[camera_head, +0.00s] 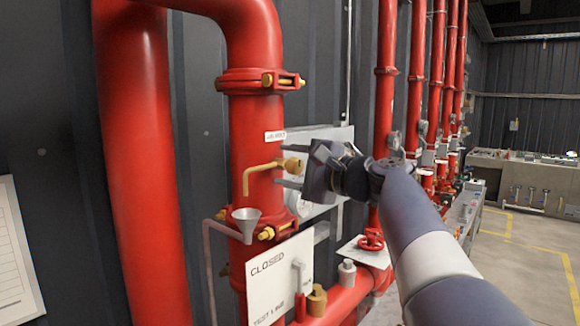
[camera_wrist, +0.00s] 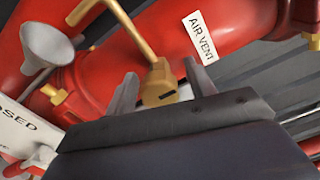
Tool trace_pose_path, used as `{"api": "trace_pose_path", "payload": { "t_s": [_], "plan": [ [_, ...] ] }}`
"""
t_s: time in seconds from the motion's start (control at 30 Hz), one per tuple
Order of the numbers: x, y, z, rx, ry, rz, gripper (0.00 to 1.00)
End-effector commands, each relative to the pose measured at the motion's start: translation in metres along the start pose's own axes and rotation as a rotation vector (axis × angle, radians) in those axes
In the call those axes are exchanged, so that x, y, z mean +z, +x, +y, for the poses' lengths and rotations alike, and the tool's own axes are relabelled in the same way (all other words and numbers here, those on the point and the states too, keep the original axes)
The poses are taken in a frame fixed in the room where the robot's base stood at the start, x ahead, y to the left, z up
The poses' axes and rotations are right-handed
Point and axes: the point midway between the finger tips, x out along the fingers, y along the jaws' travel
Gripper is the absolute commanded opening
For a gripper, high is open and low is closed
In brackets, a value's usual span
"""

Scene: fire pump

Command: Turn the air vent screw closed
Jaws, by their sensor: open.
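The air vent screw (camera_head: 293,165) is a brass fitting on the red vertical pipe, with a bent brass outlet tube (camera_head: 249,178) to its left. A white "AIR VENT" label (camera_wrist: 201,37) is on the pipe near it. In the wrist view the screw head (camera_wrist: 160,86) shows a dark slot and lies between my fingertips. My gripper (camera_head: 285,172) is open, its two fingers pointing left toward the screw from the right side. In the wrist view the fingers (camera_wrist: 160,90) stand apart on either side of the screw; whether either touches it I cannot tell.
A grey funnel (camera_head: 245,219) stands below the outlet tube. A white "CLOSED" sign (camera_head: 280,279) hangs below, near a red handwheel (camera_head: 371,240). More red pipes (camera_head: 387,80) run behind my arm. Open floor (camera_head: 515,262) lies at the right.

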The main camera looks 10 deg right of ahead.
Motion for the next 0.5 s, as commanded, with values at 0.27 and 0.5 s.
{"api": "trace_pose_path", "payload": {
  "t_s": [0.27,0.5],
  "plan": [
    [-0.001,-0.008,0.000,-0.002,-0.002,0.002,0.52],
    [-0.002,-0.048,0.002,-0.003,-0.003,0.006,0.52]
  ]
}}
